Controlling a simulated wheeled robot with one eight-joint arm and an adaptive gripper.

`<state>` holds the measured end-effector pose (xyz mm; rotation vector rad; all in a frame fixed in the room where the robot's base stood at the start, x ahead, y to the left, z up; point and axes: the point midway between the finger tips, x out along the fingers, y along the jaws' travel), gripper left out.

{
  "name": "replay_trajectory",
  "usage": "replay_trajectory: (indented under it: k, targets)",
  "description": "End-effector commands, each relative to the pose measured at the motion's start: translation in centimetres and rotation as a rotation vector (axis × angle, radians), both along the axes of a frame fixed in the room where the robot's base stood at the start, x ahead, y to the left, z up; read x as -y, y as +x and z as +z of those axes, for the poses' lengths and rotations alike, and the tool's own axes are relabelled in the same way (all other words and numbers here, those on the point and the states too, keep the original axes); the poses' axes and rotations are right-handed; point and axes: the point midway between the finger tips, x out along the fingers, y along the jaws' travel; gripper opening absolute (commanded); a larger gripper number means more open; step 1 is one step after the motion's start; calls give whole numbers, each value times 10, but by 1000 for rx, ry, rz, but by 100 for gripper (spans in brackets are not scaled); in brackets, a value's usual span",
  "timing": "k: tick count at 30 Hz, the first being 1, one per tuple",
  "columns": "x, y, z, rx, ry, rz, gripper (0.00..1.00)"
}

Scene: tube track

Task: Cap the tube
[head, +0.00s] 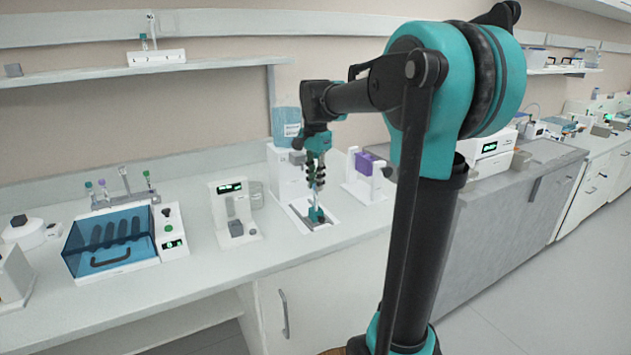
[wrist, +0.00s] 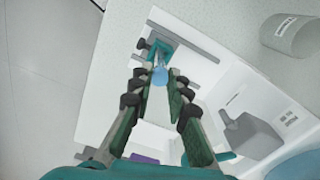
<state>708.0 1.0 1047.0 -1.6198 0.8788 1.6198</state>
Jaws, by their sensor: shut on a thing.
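My gripper (head: 316,184) points down over a small station on the bench, and it also shows in the wrist view (wrist: 160,84). Its fingers are shut on a small blue cap (wrist: 159,77), seen end-on between the fingertips. A pale slim tube (head: 316,201) stands upright below the fingertips, in a teal clamp (head: 317,215) on a grey metal base. The clamp also shows just beyond the cap in the wrist view (wrist: 154,51). The fingers and cap hide the tube's top, so I cannot tell whether cap and tube touch.
A blue-lidded machine (head: 110,243) and a small white instrument (head: 232,210) stand to the left. A white stand with a purple block (head: 366,162) is close on the right. A white dispenser with a blue bottle (head: 286,127) stands behind. The front bench strip is clear.

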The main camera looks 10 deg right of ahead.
Motion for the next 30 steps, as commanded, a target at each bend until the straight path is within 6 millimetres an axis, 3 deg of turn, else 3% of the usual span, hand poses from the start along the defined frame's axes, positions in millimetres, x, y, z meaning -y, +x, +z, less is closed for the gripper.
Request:
replay_trajectory:
  k: [21, 22, 27, 30]
  targets:
    - [0, 0, -5, 0, 0, 0, 8]
    - [0, 0, -5, 0, 0, 0, 20]
    - [0, 0, -5, 0, 0, 0, 40]
    - [0, 0, -5, 0, 0, 0, 40]
